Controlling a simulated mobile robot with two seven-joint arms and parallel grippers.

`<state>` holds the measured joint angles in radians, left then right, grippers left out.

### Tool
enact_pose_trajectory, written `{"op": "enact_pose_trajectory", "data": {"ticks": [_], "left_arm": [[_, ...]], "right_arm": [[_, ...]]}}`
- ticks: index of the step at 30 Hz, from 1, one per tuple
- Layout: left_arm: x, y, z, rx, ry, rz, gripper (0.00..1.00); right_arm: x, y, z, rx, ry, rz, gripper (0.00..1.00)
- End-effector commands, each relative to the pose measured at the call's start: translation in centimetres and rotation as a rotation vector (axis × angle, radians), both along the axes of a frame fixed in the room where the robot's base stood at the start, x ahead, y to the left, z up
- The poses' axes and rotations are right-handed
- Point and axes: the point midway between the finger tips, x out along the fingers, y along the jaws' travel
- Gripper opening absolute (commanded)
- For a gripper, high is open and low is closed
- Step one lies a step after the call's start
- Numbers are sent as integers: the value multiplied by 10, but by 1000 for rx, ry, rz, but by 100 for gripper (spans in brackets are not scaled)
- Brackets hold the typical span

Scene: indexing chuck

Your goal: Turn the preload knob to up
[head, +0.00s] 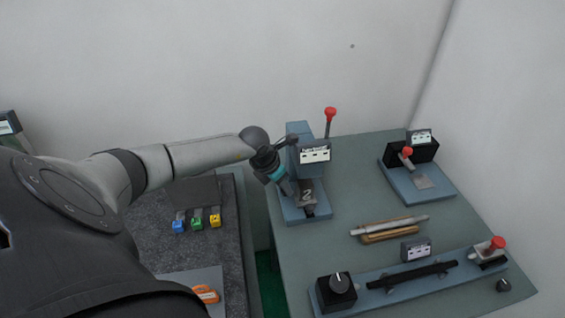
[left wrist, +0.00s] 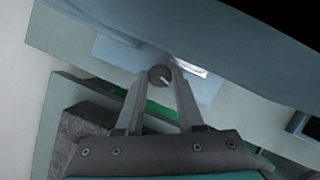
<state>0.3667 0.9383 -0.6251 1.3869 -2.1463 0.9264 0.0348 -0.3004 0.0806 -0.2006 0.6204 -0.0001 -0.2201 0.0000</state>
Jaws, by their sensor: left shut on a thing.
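In the left wrist view, a small dark round knob (left wrist: 159,74) with a pale pointer line sits between the tips of my left gripper (left wrist: 160,82). The pointer line slants toward the lower right of that view. My left gripper (head: 287,188) is shut on the knob, at the left side of the blue-grey upright fixture (head: 299,130). In the head view the gripper hides this knob. The fixture carries a labelled plate (head: 314,155), a metal piece marked 2 (head: 307,193) and a red-tipped lever (head: 330,115). My right gripper is not in view.
A long base in front holds a black box with a large pointer knob (head: 340,283) and a red-knobbed slide (head: 497,243). Metal and wooden bars (head: 390,228) lie mid-table. Another red-knobbed fixture (head: 407,153) stands right. Coloured blocks (head: 197,221) sit on the left bench.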

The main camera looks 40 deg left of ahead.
Motion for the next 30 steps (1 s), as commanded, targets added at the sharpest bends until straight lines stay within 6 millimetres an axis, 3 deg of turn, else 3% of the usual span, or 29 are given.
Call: {"op": "enact_pose_trajectory", "data": {"ticks": [9, 26, 27, 30], "left_arm": [[0, -1, 1, 0, 1, 132, 0], [0, -1, 0, 0, 1, 162, 0], [0, -1, 0, 0, 2, 162, 40], [0, -1, 0, -1, 1, 161, 49]], "right_arm": [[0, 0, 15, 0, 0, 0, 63], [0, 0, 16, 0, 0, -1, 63], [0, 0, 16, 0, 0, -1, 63], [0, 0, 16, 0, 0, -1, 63]]}}
